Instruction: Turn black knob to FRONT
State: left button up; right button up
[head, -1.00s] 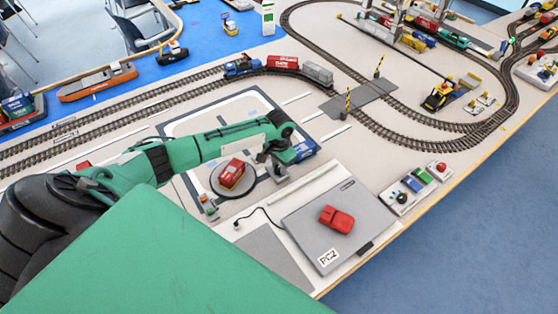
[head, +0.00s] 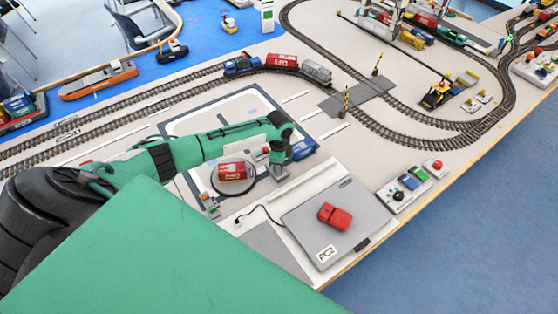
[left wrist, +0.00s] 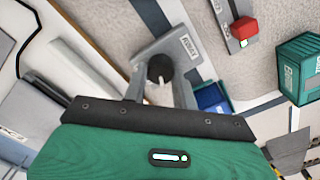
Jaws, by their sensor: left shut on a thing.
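The black knob (left wrist: 160,68) sits on a grey base plate (left wrist: 150,48) with a white label whose text I cannot read surely. A small white mark on the knob faces the lower edge of the left wrist view. My left gripper (left wrist: 159,90) has its fingers on either side of the knob and is shut on it. In the head view my left gripper (head: 276,158) is beside the round turntable and hides the knob. A red container load (head: 235,172) stands on the turntable. My right gripper is not in view.
A grey laptop (head: 338,222) with a red toy car (head: 334,216) lies to the right. Train tracks run behind.

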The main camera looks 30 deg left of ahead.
pick_arm(q)
jog(key=m, duration=0.6)
jog(key=shift+s, duration=0.1)
jog(key=m+b, duration=0.1)
jog(key=m, duration=0.5)
jog(key=shift+s+m, duration=0.1)
jog(key=shift+m, duration=0.2)
dwell(0.3)
jog(key=o, duration=1)
jog(key=shift+c, duration=0.2)
jog(key=shift+r+b, duration=0.15)
jog(key=shift+b, duration=0.15)
notch_tip(320, 180, up, 14)
jog(key=b, duration=0.2)
jog(key=shift+f+b, duration=0.2)
jog(key=shift+b, duration=0.1)
